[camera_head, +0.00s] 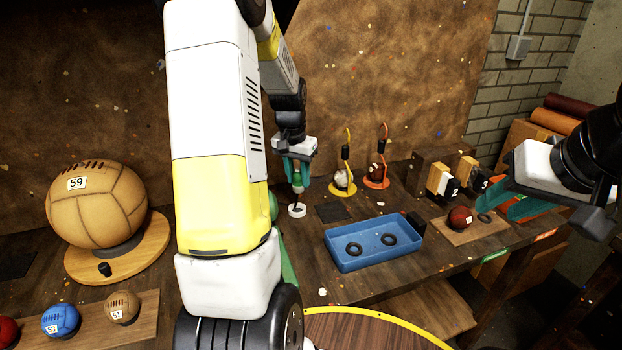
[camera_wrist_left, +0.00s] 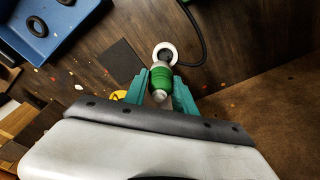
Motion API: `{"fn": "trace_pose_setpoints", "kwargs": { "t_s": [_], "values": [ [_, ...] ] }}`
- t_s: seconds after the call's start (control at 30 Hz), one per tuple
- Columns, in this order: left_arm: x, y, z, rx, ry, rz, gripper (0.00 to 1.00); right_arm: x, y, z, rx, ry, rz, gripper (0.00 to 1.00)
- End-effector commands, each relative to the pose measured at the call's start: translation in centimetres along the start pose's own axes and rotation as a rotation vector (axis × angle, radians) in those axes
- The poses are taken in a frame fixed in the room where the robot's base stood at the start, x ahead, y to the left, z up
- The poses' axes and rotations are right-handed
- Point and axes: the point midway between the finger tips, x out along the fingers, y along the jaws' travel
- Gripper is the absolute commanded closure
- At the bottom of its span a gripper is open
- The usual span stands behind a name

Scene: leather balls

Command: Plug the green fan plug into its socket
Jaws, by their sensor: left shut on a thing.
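My left gripper (camera_head: 298,178) is shut on the green fan plug (camera_wrist_left: 161,78), with its teal fingers on either side of it. The plug is held upright over the white ring-shaped socket (camera_head: 297,210) on the bench. In the left wrist view the socket (camera_wrist_left: 165,53) shows just beyond the plug's end, and a black cable (camera_wrist_left: 199,40) curves away from there. I cannot tell whether the plug's tip is inside the ring. My right gripper (camera_head: 515,203) is at the right, above the bench edge near a small red ball; its finger gap is unclear.
A blue tray (camera_head: 340,262) with two black rings stands right of the socket. Yellow (camera_head: 342,189) and orange (camera_head: 376,182) hooked stands are behind it. A large tan ball (camera_head: 97,215) is at the left. A dark square patch (camera_wrist_left: 121,62) lies beside the socket.

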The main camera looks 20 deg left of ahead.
Motion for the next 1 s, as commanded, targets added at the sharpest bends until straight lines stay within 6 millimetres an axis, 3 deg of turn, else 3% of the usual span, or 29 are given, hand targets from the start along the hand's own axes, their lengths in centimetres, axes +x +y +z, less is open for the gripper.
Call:
{"fn": "trace_pose_setpoints", "kwargs": {
  "t_s": [0.23, 0.73, 1.0],
  "values": [
    [0.7, 0.0, -0.4, 0.011, -0.001, 0.003, 1.0, 0.0, 0.0, 0.0, 0.0, 0.001, 0.0, 0.64],
    [4.9, -0.1, 0.3, 0.01, -0.001, 0.002, 1.0, 0.0, 0.0, 0.0, 0.0, 0.0, 0.0, 0.64],
    [5.7, -0.1, 0.4, 0.01, 0.0, 0.002, 1.0, 0.0, 0.0, 0.0, 0.0, 0.0, 0.0, 0.64]
  ]
}}
